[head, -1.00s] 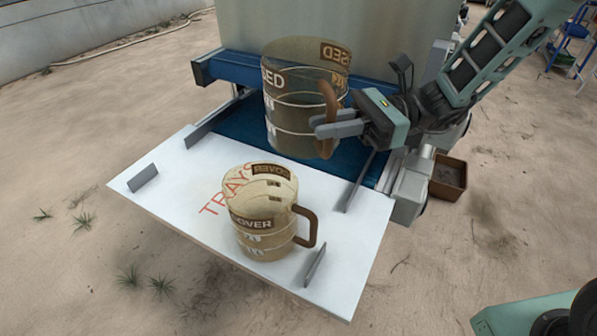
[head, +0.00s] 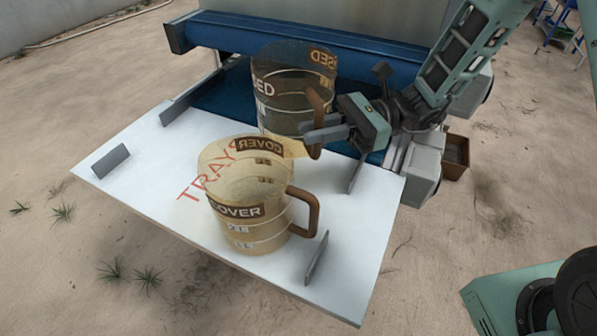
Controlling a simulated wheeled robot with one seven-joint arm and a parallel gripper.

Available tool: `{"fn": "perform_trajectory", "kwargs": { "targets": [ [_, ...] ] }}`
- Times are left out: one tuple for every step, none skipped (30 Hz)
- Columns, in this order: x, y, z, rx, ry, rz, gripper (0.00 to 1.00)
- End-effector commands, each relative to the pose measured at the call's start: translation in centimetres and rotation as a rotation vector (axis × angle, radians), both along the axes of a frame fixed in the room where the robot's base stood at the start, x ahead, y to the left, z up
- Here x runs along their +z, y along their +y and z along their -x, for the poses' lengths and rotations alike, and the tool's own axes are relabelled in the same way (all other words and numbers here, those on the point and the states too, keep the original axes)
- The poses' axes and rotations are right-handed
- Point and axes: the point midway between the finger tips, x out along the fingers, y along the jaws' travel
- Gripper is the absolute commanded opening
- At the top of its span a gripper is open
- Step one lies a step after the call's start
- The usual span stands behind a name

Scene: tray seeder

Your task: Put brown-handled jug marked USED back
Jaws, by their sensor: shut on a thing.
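The jug marked USED (head: 285,95) is a dark, see-through jug with a brown handle, upright at the far side of the white board. My gripper (head: 318,134) is shut on its brown handle at the jug's right side. The jug's lower part is hidden behind the nearer jug, so I cannot tell whether its base touches the board. The jug marked COVER (head: 243,210), pale with a brown handle, stands upright on the white board (head: 150,180) in front of it.
A blue belt and bar (head: 300,40) lie behind the USED jug. Grey upright plates (head: 111,160) stand on the board, with others at its right and back. A brown box (head: 455,156) sits on the ground at right.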

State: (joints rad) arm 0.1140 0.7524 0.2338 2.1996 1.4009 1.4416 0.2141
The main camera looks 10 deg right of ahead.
Motion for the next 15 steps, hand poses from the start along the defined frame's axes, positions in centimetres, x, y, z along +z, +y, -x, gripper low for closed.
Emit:
{"fn": "perform_trajectory", "kwargs": {
  "targets": [
    [-0.9,0.0,0.0,0.001,0.003,0.000,0.00],
    [-1.4,0.0,0.0,0.001,0.004,0.000,0.00],
    [-2.1,0.0,0.1,0.001,0.005,-0.001,0.00],
    [-2.7,0.0,0.1,0.001,0.005,-0.001,0.00],
    [-3.2,0.0,0.1,0.001,0.006,0.000,0.00],
    [-3.9,0.0,0.0,0.001,0.004,0.000,0.00],
    [-4.3,0.0,0.1,0.001,0.004,-0.001,0.00],
    [-4.7,0.0,0.1,0.001,0.003,-0.001,0.00],
    [-5.1,0.0,0.1,0.001,0.002,-0.002,0.00],
    [-5.4,0.0,0.0,0.000,0.002,-0.002,0.00],
    [-5.6,0.0,0.0,0.000,0.001,-0.002,0.00],
    [-5.9,0.0,0.0,0.000,0.002,-0.002,0.00],
    [-6.2,0.0,0.0,0.000,0.002,-0.002,0.00],
    [-6.6,0.0,0.1,0.001,0.002,-0.002,0.00],
    [-7.2,0.1,0.1,0.001,0.002,-0.002,0.00]
  ]
}}
